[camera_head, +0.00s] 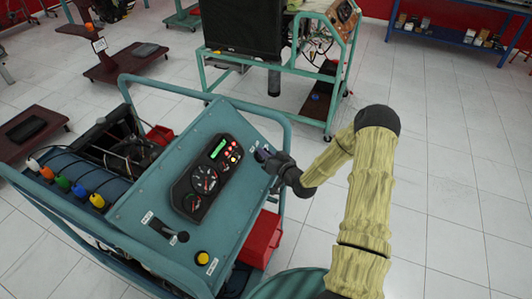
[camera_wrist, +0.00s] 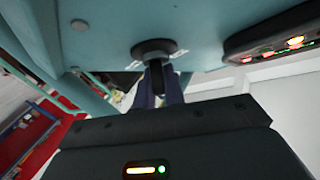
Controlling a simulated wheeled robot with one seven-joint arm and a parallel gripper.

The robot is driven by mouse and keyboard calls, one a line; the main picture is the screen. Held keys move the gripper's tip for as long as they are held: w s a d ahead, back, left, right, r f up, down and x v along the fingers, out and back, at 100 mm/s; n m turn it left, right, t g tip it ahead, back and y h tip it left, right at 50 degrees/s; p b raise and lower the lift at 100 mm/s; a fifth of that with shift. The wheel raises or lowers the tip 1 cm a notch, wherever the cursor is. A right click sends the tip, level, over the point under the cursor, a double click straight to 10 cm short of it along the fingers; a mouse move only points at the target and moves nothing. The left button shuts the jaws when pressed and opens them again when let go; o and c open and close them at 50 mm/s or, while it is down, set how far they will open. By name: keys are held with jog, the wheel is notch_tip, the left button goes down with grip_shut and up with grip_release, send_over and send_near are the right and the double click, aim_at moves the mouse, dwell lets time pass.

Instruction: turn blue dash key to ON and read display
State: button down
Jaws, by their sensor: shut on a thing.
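The teal engine trainer's dash panel (camera_head: 150,195) shows in the head view. Its black instrument cluster (camera_head: 187,200) has dials, several lit lamps and a lit green display (camera_head: 217,148), whose text is too small to read. My gripper (camera_head: 264,155) is at the panel's right edge, beside the cluster. In the wrist view, a dark round key switch (camera_wrist: 153,48) sits on the panel. The key's dark stem (camera_wrist: 156,76) stands between the fingers of my gripper (camera_wrist: 158,92), which is shut on it. The key's blue part and its turned position are not clear.
The cluster's lit lamps (camera_wrist: 296,41) are at the wrist view's upper right. A teal frame rail (camera_head: 285,135) runs close to my gripper. A red bin (camera_head: 262,240) is below the panel. Another engine stand (camera_head: 345,75) is behind.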

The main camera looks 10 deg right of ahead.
jog(key=shift+s+f+m, duration=0.1)
jog(key=shift+f+m, duration=0.05)
jog(key=shift+m, duration=0.15)
jog(key=c, duration=1.5)
grip_release()
jog(key=b+v, duration=0.3)
jog(key=v, duration=1.4)
jog(key=shift+s+a, duration=0.1)
jog(key=shift+s, duration=0.15)
jog(key=shift+w, duration=0.1)
